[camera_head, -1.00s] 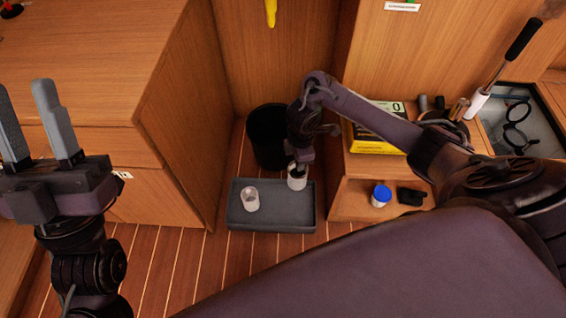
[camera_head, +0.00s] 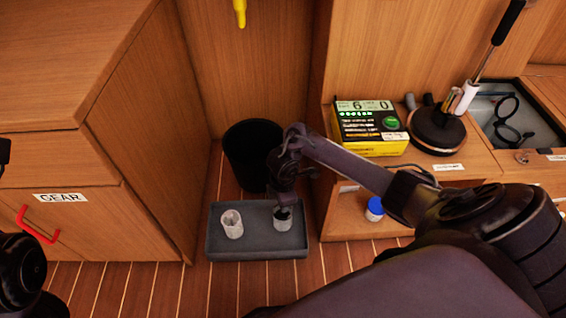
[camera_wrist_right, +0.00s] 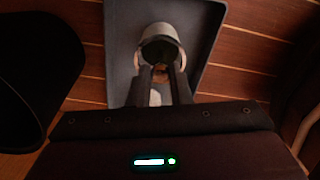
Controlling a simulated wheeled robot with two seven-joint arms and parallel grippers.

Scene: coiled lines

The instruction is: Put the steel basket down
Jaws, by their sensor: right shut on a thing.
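The steel basket (camera_head: 282,222) is a small grey cylinder in the head view, upright over the right half of a dark grey tray (camera_head: 258,252). My right gripper (camera_head: 284,207) is shut on it from above. In the right wrist view the basket (camera_wrist_right: 163,40) shows its round dark opening between the fingertips (camera_wrist_right: 160,80), with the tray (camera_wrist_right: 200,72) behind it. I cannot tell whether its base touches the tray. A second, similar pale cup (camera_head: 232,224) stands on the tray's left half, apart from it. Only dark parts of my left arm show at the left edge.
A black bin (camera_head: 250,150) stands behind the tray. A wooden cabinet (camera_head: 145,150) is at left, with a red handle (camera_head: 38,226). At right, a shelf holds a blue-capped jar (camera_head: 375,209), and a yellow box (camera_head: 370,128) sits on the counter above.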

